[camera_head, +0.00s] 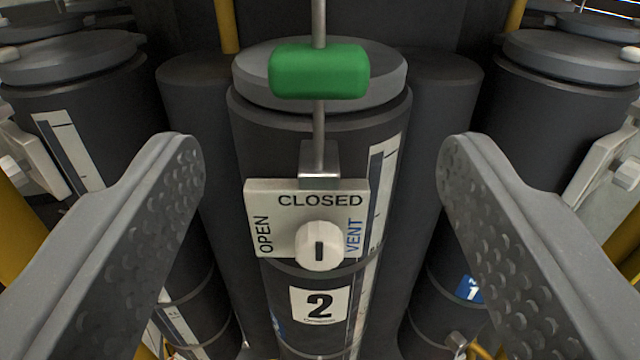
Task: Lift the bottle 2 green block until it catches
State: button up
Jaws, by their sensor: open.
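The green block (319,71) sits on a thin vertical metal rod, in front of the grey cap of bottle 2 (245,140). The rod runs down into a small metal bracket above a white plate (262,192) marked OPEN, CLOSED and VENT. A white knob (319,246) on the plate has its black mark upright, in line with CLOSED. A label with the number 2 (319,305) is below. My gripper (320,155) is open, its two fingers wide apart on the left and right of the bottle. Nothing is between the fingertips in contact with them, and the block is farther off and higher.
Dark bottles with grey caps stand at the left (70,110) and right (570,110), with their own white plates at the picture edges. Yellow posts (227,25) rise behind. The space between my fingers and bottle 2 looks clear.

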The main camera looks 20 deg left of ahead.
aim_at(320, 77)
jog(key=shift+p+x, duration=1.7)
jog(key=shift+x, duration=2.35)
jog(key=shift+a, duration=0.1)
jog(key=shift+r, duration=0.15)
jog(key=c, duration=1.1)
